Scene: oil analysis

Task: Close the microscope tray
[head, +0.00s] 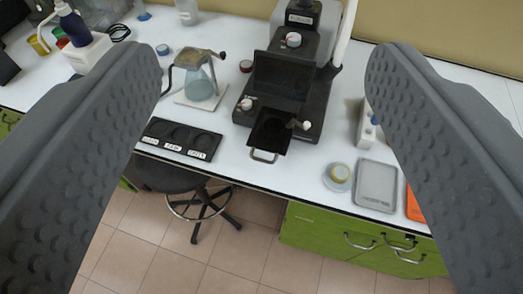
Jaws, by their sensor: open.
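The microscope (318,75) is a black instrument standing on the white bench, in the upper middle of the head view. Its black tray (271,130) is pulled out at the front, with a metal loop handle (263,157) at its near end. I cannot make out anything lying in the tray. My gripper (268,62) is open and empty. Its two grey ridged fingers stand wide apart at the left and right of the picture, with the microscope and tray seen between them. The fingers appear nearer the camera and do not touch the tray.
A black holder with round wells (180,139) lies left of the tray. A flask on a stand (200,86) is behind it. A grey dish (376,185) and a small round container (339,174) lie to the right. A stool (196,190) stands before the bench beside green drawers (345,232).

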